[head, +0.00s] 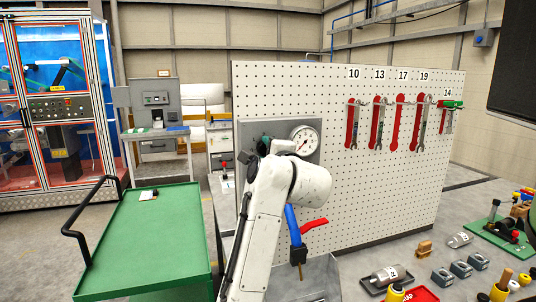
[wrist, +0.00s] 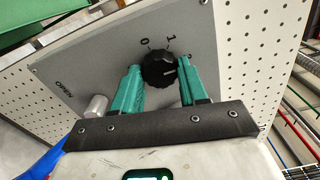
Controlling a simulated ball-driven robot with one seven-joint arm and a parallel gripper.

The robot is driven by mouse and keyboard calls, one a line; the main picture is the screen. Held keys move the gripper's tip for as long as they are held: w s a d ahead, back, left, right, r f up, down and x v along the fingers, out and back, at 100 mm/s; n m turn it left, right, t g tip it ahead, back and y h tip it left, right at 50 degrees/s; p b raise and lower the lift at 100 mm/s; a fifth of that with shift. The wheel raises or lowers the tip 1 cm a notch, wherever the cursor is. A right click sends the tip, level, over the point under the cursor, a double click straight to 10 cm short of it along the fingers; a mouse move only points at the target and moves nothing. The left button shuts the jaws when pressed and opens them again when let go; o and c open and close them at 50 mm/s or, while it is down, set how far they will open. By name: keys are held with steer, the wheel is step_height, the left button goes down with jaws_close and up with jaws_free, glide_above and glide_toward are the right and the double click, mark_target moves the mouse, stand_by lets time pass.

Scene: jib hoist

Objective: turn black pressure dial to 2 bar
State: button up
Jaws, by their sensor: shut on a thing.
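The black pressure dial (wrist: 157,66) is a ridged knob on a grey panel (wrist: 90,68), in the upper middle of the wrist view. My gripper (wrist: 161,71) has its two green fingers on either side of the dial, shut on it. Printed 0 and 1 show beyond the dial. A mark to the right of 1 is mostly hidden by the right finger. A short pale line shows on the dial's face, towards the right finger. In the head view my arm hides the dial, and a round white gauge (head: 304,141) shows beside it; its reading is too small to tell.
A silver round knob (wrist: 96,106) and the word OPEN are on the panel's left. A white pegboard (head: 345,190) with several wrenches stands behind. A blue handle (head: 293,222) and a red lever (head: 314,225) are right of my arm. A green cart (head: 150,240) is at left.

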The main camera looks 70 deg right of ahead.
steer(key=shift+f, duration=0.1)
stand_by(0.4)
steer(key=o, duration=1.1)
steer(key=shift+c, duration=0.2)
steer(key=shift+s+a, duration=0.1)
steer(key=b+v, duration=0.8)
steer(key=v, duration=0.2)
steer(key=shift+s+a, duration=0.15)
steer(key=shift+a, duration=0.05)
steer(key=shift+a, duration=0.1)
